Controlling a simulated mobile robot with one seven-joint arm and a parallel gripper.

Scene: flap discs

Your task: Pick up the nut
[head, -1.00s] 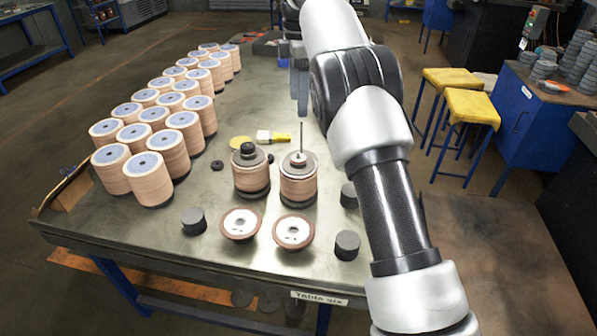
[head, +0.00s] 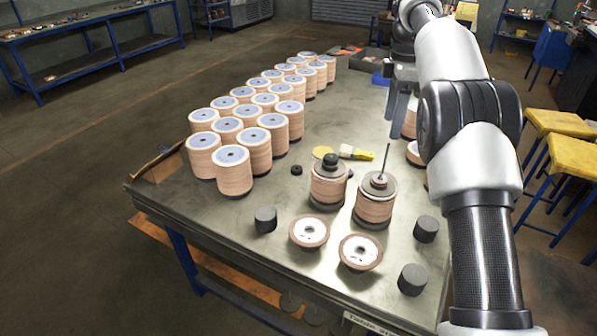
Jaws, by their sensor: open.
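A small black nut-like ring (head: 296,170) lies flat on the table, left of the front disc stacks. A black knob-like nut (head: 330,160) sits on top of the left front stack (head: 328,188); I cannot tell which of the two is the task's nut. The right front stack (head: 375,204) has a thin upright rod through its middle. My gripper (head: 393,115) hangs pointing down over the back right of the table, open, behind and to the right of both nuts and apart from them. Its fingertips are small, and my arm covers part of the area beside them.
Rows of tall disc stacks (head: 234,172) fill the table's left side. A yellow brush (head: 356,153) and a yellow disc (head: 322,152) lie mid-table. Two loose flap discs (head: 310,232) and several dark cylinders (head: 265,220) stand near the front. Yellow stools (head: 560,123) stand at right.

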